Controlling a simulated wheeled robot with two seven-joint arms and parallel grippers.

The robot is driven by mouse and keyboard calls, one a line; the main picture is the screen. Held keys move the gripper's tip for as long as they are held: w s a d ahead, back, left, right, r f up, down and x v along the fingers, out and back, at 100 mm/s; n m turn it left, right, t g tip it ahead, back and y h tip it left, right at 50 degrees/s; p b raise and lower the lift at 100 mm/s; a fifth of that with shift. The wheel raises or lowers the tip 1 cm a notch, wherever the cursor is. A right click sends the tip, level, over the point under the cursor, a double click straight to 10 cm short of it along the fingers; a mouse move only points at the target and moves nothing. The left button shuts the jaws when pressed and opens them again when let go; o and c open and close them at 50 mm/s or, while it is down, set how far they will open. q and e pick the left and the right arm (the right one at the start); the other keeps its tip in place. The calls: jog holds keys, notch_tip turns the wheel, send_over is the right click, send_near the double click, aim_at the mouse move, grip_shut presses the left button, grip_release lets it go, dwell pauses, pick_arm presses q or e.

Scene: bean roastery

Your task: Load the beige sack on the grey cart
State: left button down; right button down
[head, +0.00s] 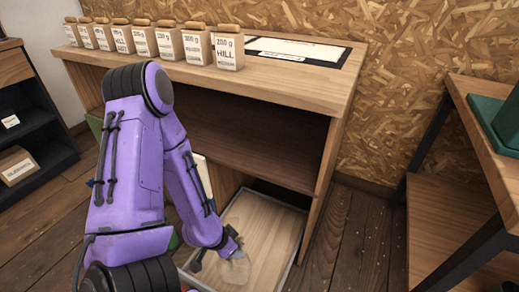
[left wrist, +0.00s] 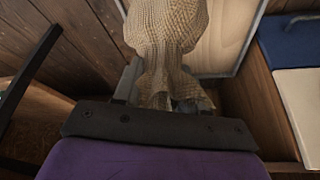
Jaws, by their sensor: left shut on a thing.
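The beige sack (left wrist: 168,28) is a coarse woven bag with a gathered neck. My left gripper (left wrist: 165,88) is shut on that neck in the left wrist view. In the head view my left gripper (head: 226,246) reaches down over the cart, and a small part of the sack (head: 236,270) shows below it. The grey cart (head: 292,243) has a flat wooden deck with a grey rim, low in front of the shelf unit. The deck also shows behind the sack in the left wrist view (left wrist: 226,30). I cannot tell whether the sack touches the deck. My right gripper is out of view.
A wooden shelf unit (head: 300,85) stands behind the cart, with several labelled bags (head: 228,50) on top. A table with a green item (head: 497,118) stands at right. Blue (left wrist: 285,40) and white (left wrist: 300,95) items lie beside the cart. Floor right of the cart is clear.

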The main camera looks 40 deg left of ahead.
pick_arm(q)
jog(key=w+f+b, duration=0.7)
jog(key=w+f, duration=0.5)
jog(key=shift+d, duration=0.25)
jog(key=c, duration=1.1)
grip_release()
jog(key=shift+f, duration=0.2)
jog(key=o, duration=0.5)
jog(key=shift+r, duration=0.1)
